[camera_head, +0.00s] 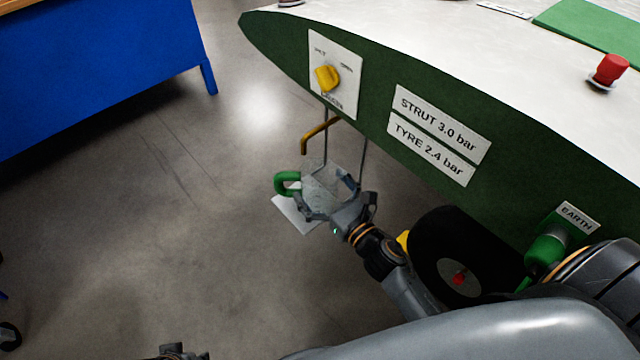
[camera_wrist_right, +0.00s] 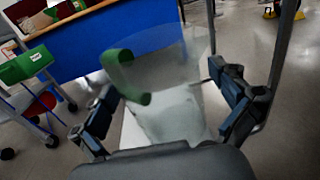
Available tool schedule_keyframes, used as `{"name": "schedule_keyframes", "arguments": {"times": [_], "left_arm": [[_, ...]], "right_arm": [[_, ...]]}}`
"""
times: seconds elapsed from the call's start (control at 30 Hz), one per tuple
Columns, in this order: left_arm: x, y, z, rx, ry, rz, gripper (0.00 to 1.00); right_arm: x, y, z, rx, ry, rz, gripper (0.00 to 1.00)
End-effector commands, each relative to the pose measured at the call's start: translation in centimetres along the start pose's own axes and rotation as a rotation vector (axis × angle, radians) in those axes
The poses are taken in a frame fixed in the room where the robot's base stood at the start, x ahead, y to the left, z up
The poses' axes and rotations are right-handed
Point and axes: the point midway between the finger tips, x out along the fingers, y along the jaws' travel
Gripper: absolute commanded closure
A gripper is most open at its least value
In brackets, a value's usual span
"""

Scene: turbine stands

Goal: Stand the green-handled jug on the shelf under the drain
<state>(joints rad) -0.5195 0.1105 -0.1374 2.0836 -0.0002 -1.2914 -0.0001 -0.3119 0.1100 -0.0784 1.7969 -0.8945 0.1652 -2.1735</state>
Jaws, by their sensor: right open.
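The clear jug (camera_head: 322,182) with a green handle (camera_head: 286,183) appears upright on the small pale shelf (camera_head: 293,214), below the bent brass drain pipe (camera_head: 318,133). Thin rods hold the shelf under the green body. My right gripper (camera_head: 327,200) is open around the jug's near side. In the right wrist view the jug (camera_wrist_right: 175,75) is between the spread fingers (camera_wrist_right: 168,95), its handle (camera_wrist_right: 124,78) near the left finger. Whether the fingers touch it cannot be told. Part of my left gripper (camera_head: 182,352) shows at the bottom edge, mostly cut off.
A yellow drain knob (camera_head: 327,78) is on the green side panel above the pipe. A black wheel (camera_head: 462,262) stands right of my right gripper. A blue workbench (camera_head: 100,75) is at upper left. The floor between is clear.

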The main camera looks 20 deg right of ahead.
Motion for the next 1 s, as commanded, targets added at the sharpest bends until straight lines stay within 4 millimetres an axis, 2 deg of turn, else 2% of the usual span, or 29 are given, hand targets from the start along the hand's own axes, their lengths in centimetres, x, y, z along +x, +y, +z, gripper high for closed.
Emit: {"name": "schedule_keyframes", "arguments": {"times": [0.17, 0.23, 0.3, 0.7, 0.83, 1.0], "left_arm": [[-0.1, 0.0, -0.1, 0.0, 0.003, 0.0, 0.6], [0.5, -0.1, 0.1, 0.0, 0.001, -0.001, 0.6], [1.1, -0.1, 0.6, 0.001, -0.012, -0.001, 0.6], [-1.1, -0.1, -0.4, 0.0, 0.008, -0.001, 0.6], [-1.9, -0.2, -0.7, -0.002, 0.014, -0.003, 0.6], [-2.4, -0.2, -0.4, -0.004, 0.012, -0.003, 0.6]], "right_arm": [[0.0, 0.0, 0.1, 0.0, 0.0, 0.0, 0.01], [0.0, 0.0, 0.4, 0.0, 0.0, 0.0, 0.01], [-1.3, 0.0, 0.0, 0.002, 0.004, -0.002, 0.01], [-9.5, 0.0, 0.1, 0.001, 0.003, -0.002, 0.01], [-11.1, 0.0, 0.1, 0.001, 0.002, -0.001, 0.01], [-11.8, -0.5, 0.2, 0.057, 0.008, -0.026, 0.01]]}}
